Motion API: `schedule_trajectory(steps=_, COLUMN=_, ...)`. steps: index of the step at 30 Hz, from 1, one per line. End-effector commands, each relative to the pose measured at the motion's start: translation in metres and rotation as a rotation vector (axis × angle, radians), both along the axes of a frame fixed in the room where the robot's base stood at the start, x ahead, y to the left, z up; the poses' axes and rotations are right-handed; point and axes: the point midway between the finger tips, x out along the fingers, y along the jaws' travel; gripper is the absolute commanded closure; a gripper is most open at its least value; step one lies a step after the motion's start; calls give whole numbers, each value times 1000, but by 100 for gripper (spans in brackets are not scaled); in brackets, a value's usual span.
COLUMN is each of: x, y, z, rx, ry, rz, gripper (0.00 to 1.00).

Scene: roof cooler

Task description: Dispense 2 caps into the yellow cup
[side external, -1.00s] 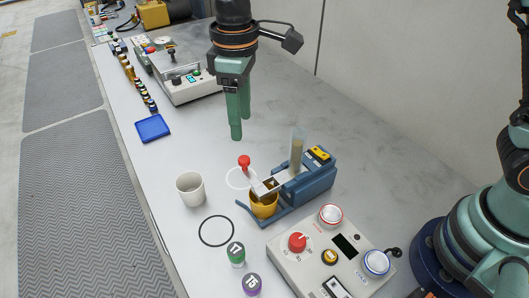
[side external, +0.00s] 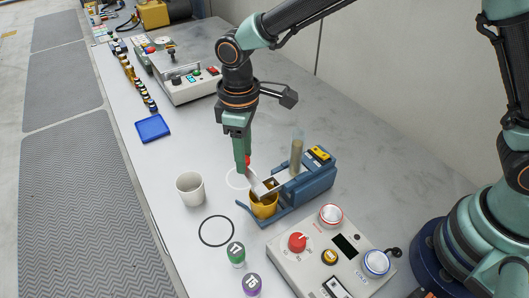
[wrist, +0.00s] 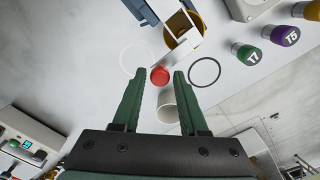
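The yellow cup (side external: 264,208) stands upright under the front of the blue dispenser (side external: 312,186), which has a clear upright tube (side external: 297,150) of tan contents. It partly shows in the wrist view (wrist: 171,38). A red knob (wrist: 160,75) sits at the end of the dispenser's pale lever (side external: 255,182). My gripper (side external: 241,169) points down beside the knob, which its fingers mostly hide in the side view. In the wrist view its green fingers are apart, with the knob between the tips and gaps on both sides. The cup's inside is too small to read.
A white cup (side external: 190,190) stands left of the dispenser. A black ring (side external: 216,231) and a white ring (side external: 238,178) mark the table. A control box (side external: 332,258), green vial (side external: 236,253) and purple vial (side external: 252,284) are nearer. A blue tray (side external: 153,128) lies farther back.

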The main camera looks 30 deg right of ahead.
Motion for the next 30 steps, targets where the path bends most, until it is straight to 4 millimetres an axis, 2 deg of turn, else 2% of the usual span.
schedule_trajectory(steps=1, x=0, y=0, z=0, rx=0, ry=0, rz=0, gripper=82)
schedule_trajectory(steps=2, x=0, y=0, z=0, rx=0, ry=0, rz=0, gripper=93)
schedule_trajectory(steps=3, x=0, y=0, z=0, rx=0, ry=0, rz=0, gripper=100)
schedule_trajectory(steps=30, x=0, y=0, z=1, rx=1, ry=-1, rz=0, gripper=100)
